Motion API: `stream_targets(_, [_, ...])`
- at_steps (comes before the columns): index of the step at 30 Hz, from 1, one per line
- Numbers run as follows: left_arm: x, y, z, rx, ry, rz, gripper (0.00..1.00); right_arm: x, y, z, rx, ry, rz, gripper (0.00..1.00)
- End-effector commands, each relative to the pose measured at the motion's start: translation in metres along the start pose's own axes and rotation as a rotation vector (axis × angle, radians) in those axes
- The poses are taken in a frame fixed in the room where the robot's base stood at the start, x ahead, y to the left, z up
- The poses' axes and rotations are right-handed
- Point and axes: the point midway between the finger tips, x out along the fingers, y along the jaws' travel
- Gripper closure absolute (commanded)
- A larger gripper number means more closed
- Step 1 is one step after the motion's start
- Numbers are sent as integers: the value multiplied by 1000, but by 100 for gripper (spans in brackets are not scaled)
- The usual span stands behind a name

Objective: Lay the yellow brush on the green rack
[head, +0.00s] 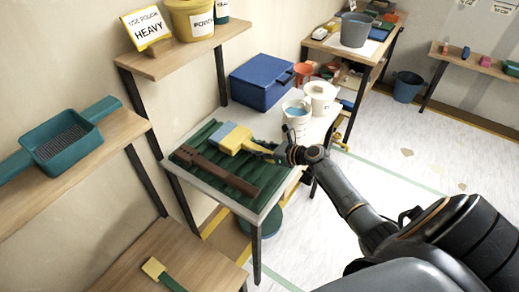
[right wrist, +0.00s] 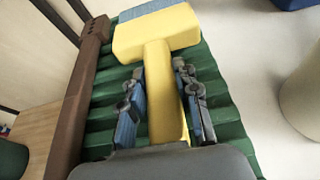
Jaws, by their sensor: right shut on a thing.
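The yellow brush (head: 233,141) has a yellow head and handle and blue-grey bristles. In the right wrist view the brush (right wrist: 158,38) points away from me, its handle between my fingers. My right gripper (head: 268,151) is shut on the handle; its fingers also show in the right wrist view (right wrist: 165,100). The green rack (head: 238,183) is a ridged tray on a pale table, and it shows under the brush in the right wrist view (right wrist: 108,88). The brush is over the rack's far part; I cannot tell whether it touches. My left gripper is out of view.
A brown notched bar (head: 215,171) lies along the rack, left of the brush. A white jug (head: 297,117) and a blue box (head: 262,80) stand behind on the same table. A shelf with a teal tray (head: 68,142) is at the left.

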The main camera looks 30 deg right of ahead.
Motion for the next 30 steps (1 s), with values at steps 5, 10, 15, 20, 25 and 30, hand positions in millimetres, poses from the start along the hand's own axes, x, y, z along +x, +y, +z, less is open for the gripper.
stream_targets(5, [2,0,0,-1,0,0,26,1,0,-1,0,-2,0,100])
stream_targets(10, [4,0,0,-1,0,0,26,2,0,-4,0,-2,0,100])
stream_targets(15, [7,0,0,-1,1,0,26,3,0,-7,0,-2,0,100])
stream_targets(20, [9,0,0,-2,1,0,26,5,0,-10,1,-2,0,100])
stream_targets(25, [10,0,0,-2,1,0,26,5,0,-11,0,-2,-1,61])
stream_targets(30, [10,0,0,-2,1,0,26,5,0,-12,0,-1,0,42])
